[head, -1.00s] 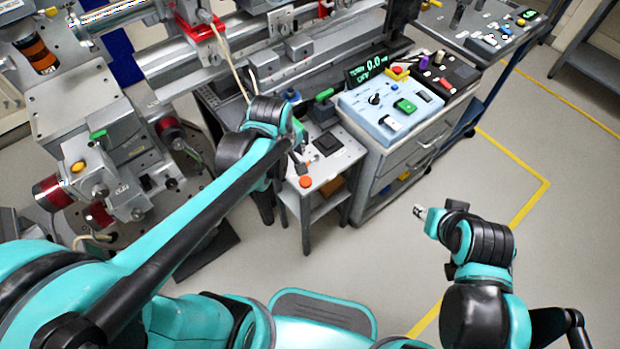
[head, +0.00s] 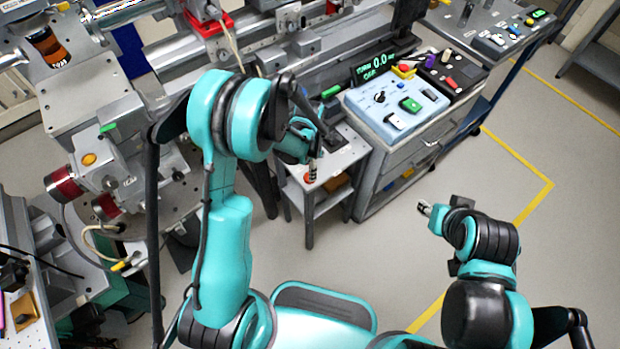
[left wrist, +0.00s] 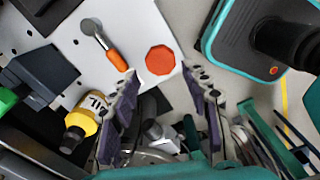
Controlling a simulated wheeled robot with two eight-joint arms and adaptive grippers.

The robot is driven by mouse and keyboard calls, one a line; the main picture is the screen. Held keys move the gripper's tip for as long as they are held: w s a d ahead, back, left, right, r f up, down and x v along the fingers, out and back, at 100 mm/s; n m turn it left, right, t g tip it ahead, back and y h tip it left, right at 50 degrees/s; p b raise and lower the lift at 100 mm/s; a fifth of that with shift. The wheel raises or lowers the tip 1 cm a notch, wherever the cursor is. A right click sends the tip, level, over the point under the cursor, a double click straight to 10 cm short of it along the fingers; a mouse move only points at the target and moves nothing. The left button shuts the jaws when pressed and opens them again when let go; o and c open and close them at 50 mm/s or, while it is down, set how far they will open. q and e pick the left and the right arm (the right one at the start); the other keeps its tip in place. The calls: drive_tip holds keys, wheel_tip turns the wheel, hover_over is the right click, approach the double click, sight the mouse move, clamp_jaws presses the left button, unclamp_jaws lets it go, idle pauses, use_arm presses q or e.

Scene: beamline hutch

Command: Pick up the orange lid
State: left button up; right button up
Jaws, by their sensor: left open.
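The orange lid (left wrist: 160,60) is a flat, many-sided disc lying on a white perforated tabletop (left wrist: 165,22) in the left wrist view. In the head view the lid (head: 311,179) is a small orange patch at the front of the small stand, partly hidden by my left gripper (head: 312,168). In the left wrist view my left gripper (left wrist: 160,73) is open and empty, its fingers spread either side of the line to the lid. I cannot tell the gap to the lid. My right gripper (head: 425,208) hangs over the floor, far from the stand; its jaw state is unclear.
In the left wrist view an orange-handled tool (left wrist: 105,45) lies left of the lid, with a yellow-labelled bottle (left wrist: 85,117) and a dark block (left wrist: 45,78) beyond. A control box (head: 395,107) on a drawer cabinet stands right of the stand. Floor in front is clear.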

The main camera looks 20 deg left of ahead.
use_arm(q)
wheel_tip(320, 180, down, 4)
drive_tip(key=shift+d+f+b, duration=0.1)
drive_tip(key=shift+d+b, duration=0.05)
drive_tip(key=shift+b, duration=0.65)
drive_tip(key=shift+c, duration=0.6)
drive_tip(key=c, duration=0.6)
drive_tip(key=shift+r, duration=0.2)
